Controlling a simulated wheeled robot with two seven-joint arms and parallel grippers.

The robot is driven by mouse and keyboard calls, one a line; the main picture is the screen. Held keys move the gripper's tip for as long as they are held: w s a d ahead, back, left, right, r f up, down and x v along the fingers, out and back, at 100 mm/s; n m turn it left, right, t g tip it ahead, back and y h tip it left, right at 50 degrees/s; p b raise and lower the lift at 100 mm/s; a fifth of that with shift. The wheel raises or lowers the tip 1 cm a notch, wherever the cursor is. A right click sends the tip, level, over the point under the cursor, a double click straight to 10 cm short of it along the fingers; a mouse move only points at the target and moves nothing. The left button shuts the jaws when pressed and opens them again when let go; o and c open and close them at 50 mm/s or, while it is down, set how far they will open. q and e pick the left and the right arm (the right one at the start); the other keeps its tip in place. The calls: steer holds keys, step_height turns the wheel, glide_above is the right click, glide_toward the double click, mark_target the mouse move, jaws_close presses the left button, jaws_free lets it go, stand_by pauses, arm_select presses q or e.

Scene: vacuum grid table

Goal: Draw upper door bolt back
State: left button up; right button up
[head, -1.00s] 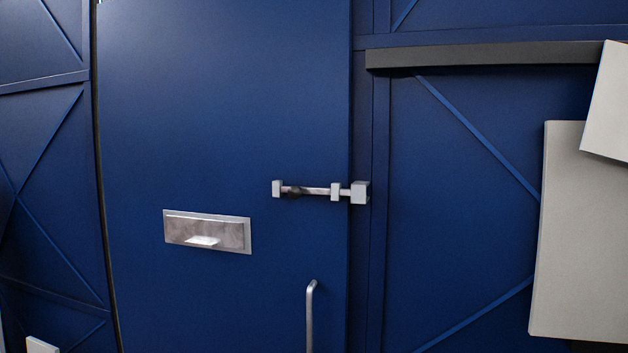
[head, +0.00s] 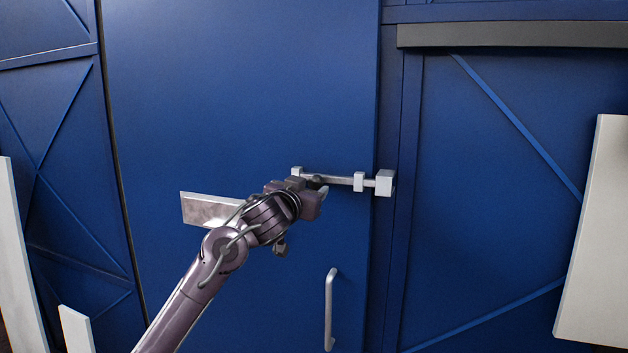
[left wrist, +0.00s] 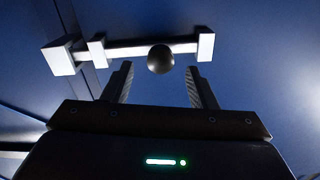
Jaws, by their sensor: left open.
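The upper door bolt (head: 340,180) is a pale metal rod on the blue door (head: 240,90), running through brackets into a block keeper (head: 384,182) on the frame at its right end. A dark round knob (left wrist: 160,59) sits on the rod, near the bracket (left wrist: 205,44) at the end away from the keeper. My left gripper (head: 322,190) is at the bolt's left part in the head view. In the left wrist view its two fingers (left wrist: 160,85) are open, pointing at the rod, with the knob between and just beyond the tips. My right gripper is not in view.
A metal letter plate (head: 208,209) is partly hidden behind my left arm. A vertical door handle (head: 330,310) is below the bolt. White panels stand at the far right (head: 595,240) and left edge (head: 20,260).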

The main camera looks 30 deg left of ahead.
mark_target(314, 184)
arm_select(q)
steer(key=p+x, duration=0.1)
steer(key=x, duration=0.2)
steer(key=shift+w+a, duration=0.1)
jaws_close()
